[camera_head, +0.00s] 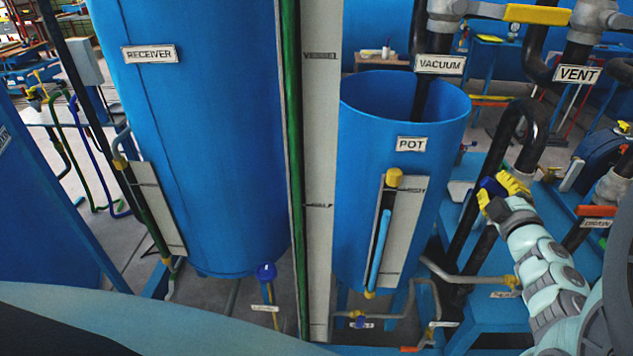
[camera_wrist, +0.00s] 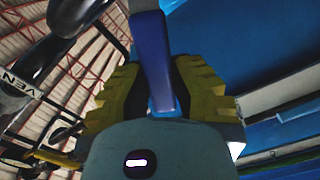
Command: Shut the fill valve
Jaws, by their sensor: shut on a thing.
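My gripper (camera_head: 503,188) is at the right in the head view, beside the black pipes to the right of the pot. Its yellow fingers are shut on a blue handle (camera_head: 489,187). In the wrist view the blue handle (camera_wrist: 152,50) runs upright between the two ridged yellow fingers of my gripper (camera_wrist: 155,90). The valve body under the handle is hidden by my gripper, and I see no fill label, so I cannot tell its exact angle or name from a tag.
The open blue pot (camera_head: 360,160) stands left of my gripper, and the blue receiver (camera_head: 205,120) is farther left. Black pipes (camera_head: 481,190) rise close by. A yellow handle (camera_head: 538,14) and the vent label (camera_head: 577,75) are above; an orange handle (camera_head: 597,211) is at the right.

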